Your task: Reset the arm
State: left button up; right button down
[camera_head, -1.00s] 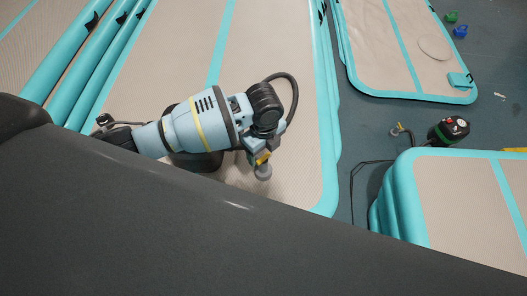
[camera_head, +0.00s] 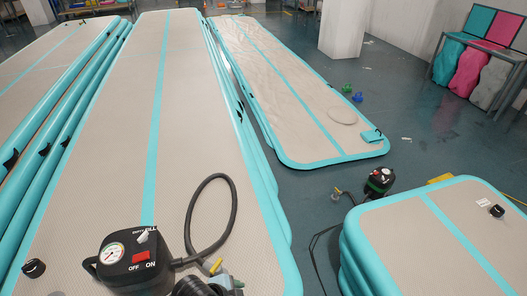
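Neither of my grippers shows clearly in the head view. At the bottom edge, a dark ribbed part with a grey-green piece is cut off by the frame; I cannot tell whether it belongs to my arm. A black pump (camera_head: 138,268) with a round white gauge and a red ON/OFF switch stands on the long beige and turquoise inflatable track (camera_head: 185,100). Its black hose (camera_head: 234,205) loops up and back down, near a small yellow piece (camera_head: 216,266) close to the bottom edge.
A second pump (camera_head: 380,181) stands on the floor behind the inflated track (camera_head: 400,240) at lower right. A flatter track (camera_head: 290,85) lies at centre right. Stacked tracks (camera_head: 60,120) lie at left. A white pillar (camera_head: 345,30) and a rack (camera_head: 480,60) stand behind. Blue floor is open at right.

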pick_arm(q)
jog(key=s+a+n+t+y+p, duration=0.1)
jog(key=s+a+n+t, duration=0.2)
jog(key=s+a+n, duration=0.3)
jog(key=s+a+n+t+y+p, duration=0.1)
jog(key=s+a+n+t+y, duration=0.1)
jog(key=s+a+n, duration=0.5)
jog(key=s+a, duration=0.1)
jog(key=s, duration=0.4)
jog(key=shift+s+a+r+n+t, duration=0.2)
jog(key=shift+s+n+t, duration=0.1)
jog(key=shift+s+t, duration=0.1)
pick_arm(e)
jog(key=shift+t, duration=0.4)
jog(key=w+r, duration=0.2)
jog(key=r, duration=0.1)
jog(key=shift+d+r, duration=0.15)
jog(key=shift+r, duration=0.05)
